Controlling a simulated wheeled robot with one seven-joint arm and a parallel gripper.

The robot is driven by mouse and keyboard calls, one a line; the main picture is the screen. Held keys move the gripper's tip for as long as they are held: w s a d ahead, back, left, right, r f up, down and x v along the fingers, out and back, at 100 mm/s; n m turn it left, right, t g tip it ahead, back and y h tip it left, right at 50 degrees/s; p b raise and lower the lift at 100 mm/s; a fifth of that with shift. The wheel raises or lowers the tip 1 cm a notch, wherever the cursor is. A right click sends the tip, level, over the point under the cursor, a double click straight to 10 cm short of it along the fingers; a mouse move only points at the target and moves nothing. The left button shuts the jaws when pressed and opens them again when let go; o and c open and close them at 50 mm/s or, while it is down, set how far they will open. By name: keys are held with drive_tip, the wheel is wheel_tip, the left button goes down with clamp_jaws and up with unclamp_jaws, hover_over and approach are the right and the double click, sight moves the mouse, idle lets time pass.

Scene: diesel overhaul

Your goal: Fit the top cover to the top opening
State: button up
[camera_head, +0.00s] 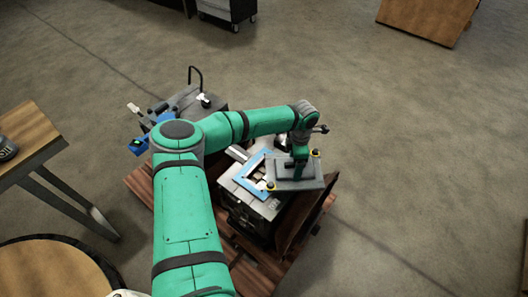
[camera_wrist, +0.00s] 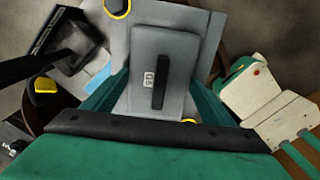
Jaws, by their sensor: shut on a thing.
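The top cover (camera_head: 311,181) is a flat grey plate with dark, yellow-ringed knobs at corners. My gripper (camera_head: 299,163) is shut on its raised middle block and holds it nearly level. In the wrist view the cover (camera_wrist: 200,42) shows a raised block with a black bar and small label between my green fingers (camera_wrist: 158,100). The top opening (camera_head: 261,174), with a blue frame around it, is on the dark engine block. The cover hangs to the right of it and overlaps its right side in the picture. The gap below the cover cannot be judged.
The engine (camera_head: 250,208) stands on a reddish-brown wooden base (camera_head: 146,184). A wooden table (camera_head: 24,140) is at left, a round wooden top (camera_head: 50,270) at lower left. A grey cart (camera_head: 190,101) with a black handle stands behind. The floor at right is clear.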

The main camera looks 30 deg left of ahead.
drive_tip(key=s+a+n, duration=0.1)
drive_tip(key=a+n, duration=0.9)
drive_tip(key=a, duration=0.3)
wheel_tip(320, 180, down, 7)
drive_tip(key=shift+s+r, duration=0.15)
drive_tip(key=shift+f, duration=0.85)
idle(1.2)
idle(0.4)
drive_tip(key=o, duration=1.4)
drive_tip(key=shift+c, duration=0.2)
wheel_tip(320, 180, up, 11)
